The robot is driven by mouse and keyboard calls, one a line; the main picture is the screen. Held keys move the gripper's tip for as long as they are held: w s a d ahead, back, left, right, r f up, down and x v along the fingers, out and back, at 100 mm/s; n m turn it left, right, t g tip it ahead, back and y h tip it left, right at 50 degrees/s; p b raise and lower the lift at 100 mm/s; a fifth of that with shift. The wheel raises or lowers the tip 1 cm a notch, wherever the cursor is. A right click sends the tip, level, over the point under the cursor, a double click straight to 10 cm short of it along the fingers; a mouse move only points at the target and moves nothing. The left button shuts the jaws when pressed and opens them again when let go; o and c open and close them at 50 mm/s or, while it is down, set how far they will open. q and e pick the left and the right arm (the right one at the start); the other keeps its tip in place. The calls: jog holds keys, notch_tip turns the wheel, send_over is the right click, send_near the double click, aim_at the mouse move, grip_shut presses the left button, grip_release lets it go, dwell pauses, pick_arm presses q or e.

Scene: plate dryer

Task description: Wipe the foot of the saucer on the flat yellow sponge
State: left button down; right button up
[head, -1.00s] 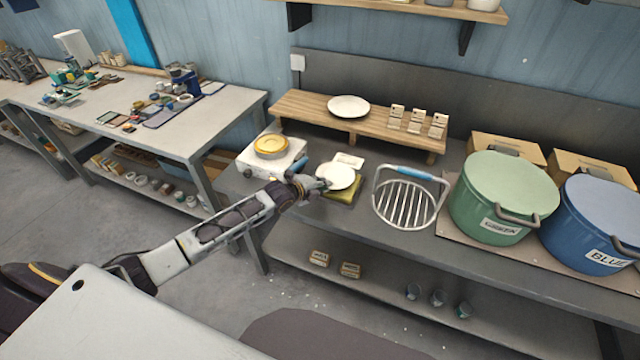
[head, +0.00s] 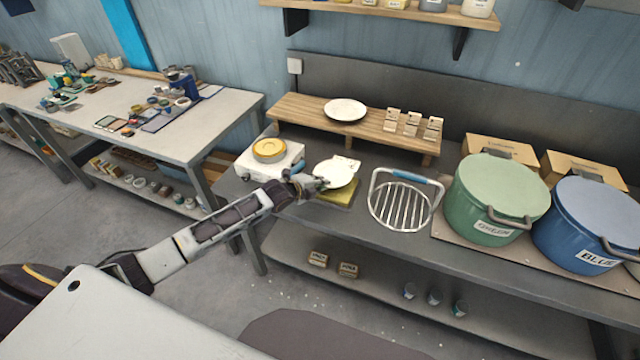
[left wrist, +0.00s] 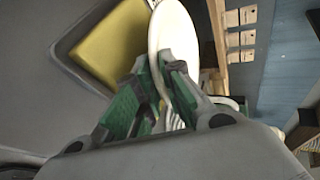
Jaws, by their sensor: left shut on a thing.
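My left gripper (head: 318,184) is shut on the rim of a white saucer (head: 337,172). In the left wrist view, the green-padded fingers (left wrist: 162,92) pinch the edge of the saucer (left wrist: 176,35). The flat yellow sponge (head: 343,194) lies on the dark bench in a shallow tray, and the saucer covers its back part in the head view. The sponge also shows in the left wrist view (left wrist: 112,45), beside the saucer. I cannot tell whether the saucer's foot touches the sponge; its underside is hidden. My right gripper is not in view.
A wire rack with a blue handle (head: 402,205) stands just right of the sponge. A white device with a yellow round top (head: 269,150) is to the left. Behind is a wooden riser (head: 375,135) with a white plate (head: 345,110). Green (head: 497,195) and blue pots (head: 590,225) stand right.

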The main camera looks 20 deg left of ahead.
pick_arm(q)
jog(key=shift+r+p, duration=1.4)
jog(key=shift+r, duration=0.4)
jog(key=shift+f, duration=0.1)
